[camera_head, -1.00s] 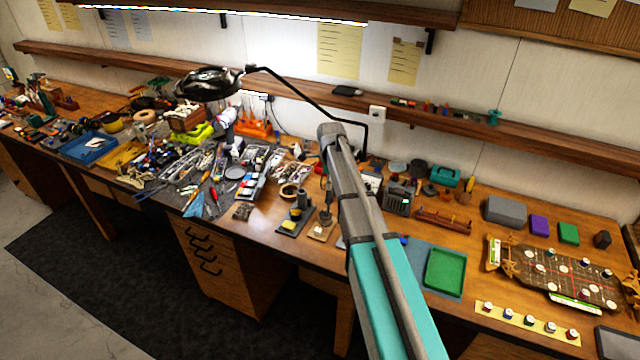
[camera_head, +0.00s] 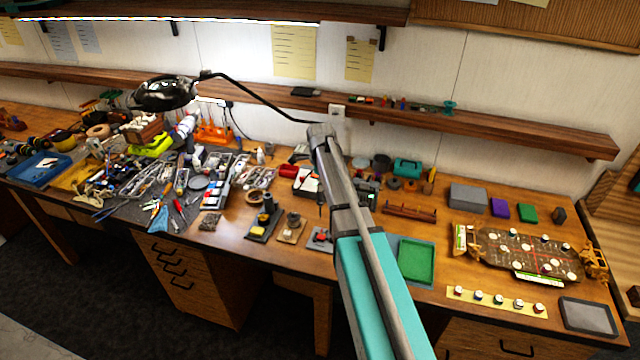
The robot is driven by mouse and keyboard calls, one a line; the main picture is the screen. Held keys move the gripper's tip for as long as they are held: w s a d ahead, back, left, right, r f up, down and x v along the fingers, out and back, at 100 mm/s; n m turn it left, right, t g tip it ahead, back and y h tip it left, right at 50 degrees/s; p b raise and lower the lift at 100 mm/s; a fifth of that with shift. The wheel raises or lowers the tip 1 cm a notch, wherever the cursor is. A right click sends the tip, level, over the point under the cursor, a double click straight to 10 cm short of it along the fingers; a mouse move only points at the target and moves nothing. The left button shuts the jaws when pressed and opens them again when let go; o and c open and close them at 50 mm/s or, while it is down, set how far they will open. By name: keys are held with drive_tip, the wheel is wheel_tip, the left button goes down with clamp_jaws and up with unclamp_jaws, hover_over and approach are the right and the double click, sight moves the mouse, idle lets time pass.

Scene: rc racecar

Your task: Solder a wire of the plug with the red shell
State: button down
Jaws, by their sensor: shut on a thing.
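A yellow strip (camera_head: 488,302) lies near the front edge of the bench at the right, with several small plugs in a row. Reddish ones sit at both ends (camera_head: 459,290), (camera_head: 539,308); they are too small to tell which has the red shell. A dark soldering station (camera_head: 368,192) with a small green display stands behind my arm, partly hidden. A stand with a yellow sponge (camera_head: 262,220) is left of my arm. My grey and teal arm rises through the middle of the view. My gripper is hidden beyond the arm. No wire can be made out.
A green tray (camera_head: 416,262) lies right of my arm. Tools clutter the left half. A wooden shelf (camera_head: 480,128) runs along the wall.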

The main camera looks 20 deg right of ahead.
sight(320, 201)
drive_tip(key=shift+f+b, duration=2.55)
drive_tip(key=shift+f, duration=0.05)
drive_tip(key=shift+f+b, duration=1.15)
idle(3.2)
drive_tip(key=shift+r, duration=0.15)
idle(0.8)
